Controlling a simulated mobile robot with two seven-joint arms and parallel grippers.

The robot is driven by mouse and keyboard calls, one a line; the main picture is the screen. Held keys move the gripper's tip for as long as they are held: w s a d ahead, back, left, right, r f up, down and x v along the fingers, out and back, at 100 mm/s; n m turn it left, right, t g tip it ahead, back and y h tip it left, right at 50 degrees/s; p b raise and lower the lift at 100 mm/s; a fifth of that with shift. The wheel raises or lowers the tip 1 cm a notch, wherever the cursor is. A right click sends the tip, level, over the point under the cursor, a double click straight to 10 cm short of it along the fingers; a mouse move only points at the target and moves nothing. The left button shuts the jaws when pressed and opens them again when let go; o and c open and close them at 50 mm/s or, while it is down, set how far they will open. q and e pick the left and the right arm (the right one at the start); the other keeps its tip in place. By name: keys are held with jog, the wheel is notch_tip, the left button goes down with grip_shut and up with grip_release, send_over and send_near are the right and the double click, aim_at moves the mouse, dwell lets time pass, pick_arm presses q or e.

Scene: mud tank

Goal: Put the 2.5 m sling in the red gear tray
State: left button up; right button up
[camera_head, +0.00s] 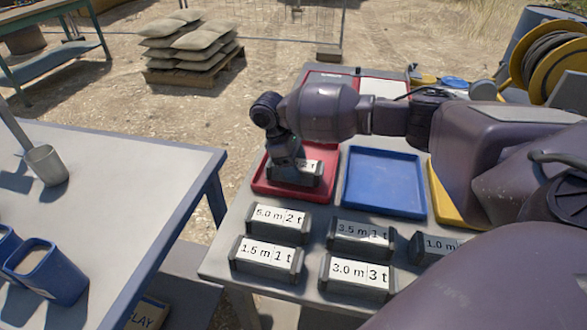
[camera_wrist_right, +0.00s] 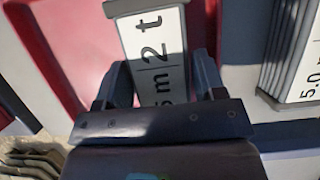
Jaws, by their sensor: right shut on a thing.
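My right gripper (camera_head: 290,158) points down over the red gear tray (camera_head: 262,188) and is shut on a grey block-shaped sling pack (camera_head: 312,170) with a white label. In the right wrist view the label on this sling (camera_wrist_right: 158,55) reads "5 m 2 t", its first part hidden by the gripper (camera_wrist_right: 161,82). The red tray (camera_wrist_right: 75,45) lies behind it there. The sling is within the tray's outline; I cannot tell whether it touches the tray floor. My left gripper is not in view.
Several labelled packs stand in front of the tray: 5.0 m 2 t (camera_head: 277,224), 3.5 m 1 t (camera_head: 360,241), 1.5 m 1 t (camera_head: 266,259), 3.0 m 3 t (camera_head: 354,278). A blue tray (camera_head: 384,181) is right of the red one, then a yellow tray (camera_head: 440,200).

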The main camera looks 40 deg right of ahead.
jog(key=shift+f, duration=0.7)
jog(key=shift+f, duration=0.1)
jog(key=o, duration=1.1)
jog(key=shift+o, duration=0.2)
